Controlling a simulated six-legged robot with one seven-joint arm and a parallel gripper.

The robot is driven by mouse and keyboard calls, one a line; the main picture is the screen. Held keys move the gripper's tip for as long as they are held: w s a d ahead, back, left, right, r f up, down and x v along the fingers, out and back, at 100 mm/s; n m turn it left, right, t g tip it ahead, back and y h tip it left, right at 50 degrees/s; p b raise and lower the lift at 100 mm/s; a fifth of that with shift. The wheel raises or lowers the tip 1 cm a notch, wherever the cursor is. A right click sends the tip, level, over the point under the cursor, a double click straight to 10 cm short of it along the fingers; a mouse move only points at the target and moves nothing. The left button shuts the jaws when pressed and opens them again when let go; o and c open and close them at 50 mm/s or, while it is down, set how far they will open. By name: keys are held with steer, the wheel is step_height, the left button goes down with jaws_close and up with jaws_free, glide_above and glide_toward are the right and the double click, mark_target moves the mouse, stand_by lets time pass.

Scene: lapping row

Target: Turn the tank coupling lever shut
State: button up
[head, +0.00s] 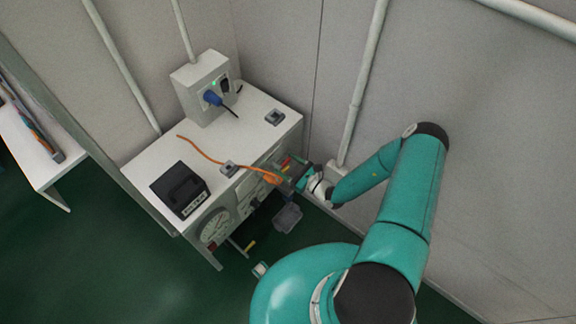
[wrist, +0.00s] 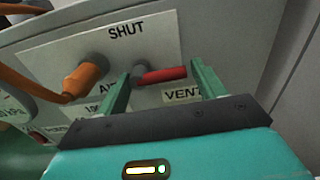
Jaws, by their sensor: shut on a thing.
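The tank coupling lever (wrist: 163,75) has a red grip on a grey pivot and sits on a pale plate (wrist: 150,40) in the wrist view. Its grip lies roughly level and points right. The plate reads "SHUT" above the lever and "VENT" at lower right. My gripper (wrist: 163,71) has its two green fingers on either side of the lever and is shut on it, though the exact contact is hard to see. In the head view my gripper (head: 301,178) is at the right end of the bench front.
An orange hose (wrist: 45,91) ends in a grey coupling left of the lever. The white bench (head: 245,130) carries a black box (head: 180,190) and a grey socket box (head: 203,85) with a blue plug. A wall and pipe (head: 363,85) stand close on the right.

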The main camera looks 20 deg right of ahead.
steer(key=shift+w+d+r, duration=0.1)
steer(key=shift+d, duration=0.05)
steer(key=n, duration=0.4)
steer(key=shift+r, duration=0.4)
steer(key=n, duration=0.2)
steer(key=r+n, duration=0.1)
steer(key=n, duration=0.1)
steer(key=shift+s+a, duration=0.2)
steer(key=n, duration=0.5)
steer(key=shift+s+a+r, duration=0.25)
steer(key=shift+a+r, duration=0.1)
steer(key=shift+s+a+r+n, duration=0.1)
steer(key=shift+a+n, duration=0.05)
steer(key=shift+n, duration=0.6)
steer(key=shift+s+a+n, duration=0.1)
steer(key=shift+a+n, duration=0.05)
steer(key=shift+n, duration=0.65)
steer(key=shift+s+a+r+n, duration=0.1)
steer(key=shift+a+n, duration=0.05)
steer(key=shift+n, duration=0.6)
